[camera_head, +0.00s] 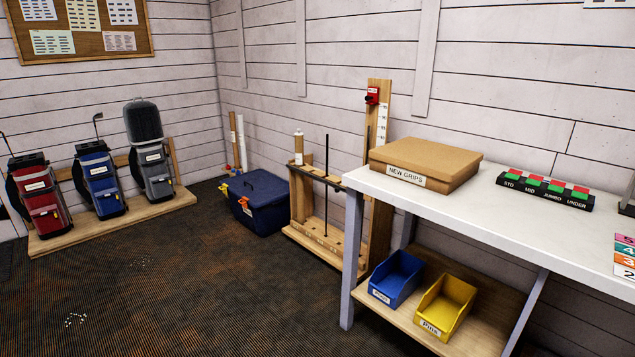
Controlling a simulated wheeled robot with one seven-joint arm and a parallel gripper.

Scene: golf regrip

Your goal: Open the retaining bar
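A wooden club rack (301,204) stands on the floor between the blue tub and the table. A dark bar (322,178) runs along its upper front; it looks like the retaining bar and appears to lie across the rack. A thin black shaft (326,215) stands upright at the rack, its foot near the slotted base board (318,240). The right end of the bar is partly hidden by the table. I cannot make out a latch or hinge. My gripper is not in view.
The white table (560,220) at right bears a NEW GRIPS box (425,160). Blue (397,280) and yellow (445,308) bins sit on its lower shelf. A blue tub (258,205) stands left of the rack. Golf bags (97,182) stand far left. The floor (190,280) between is open.

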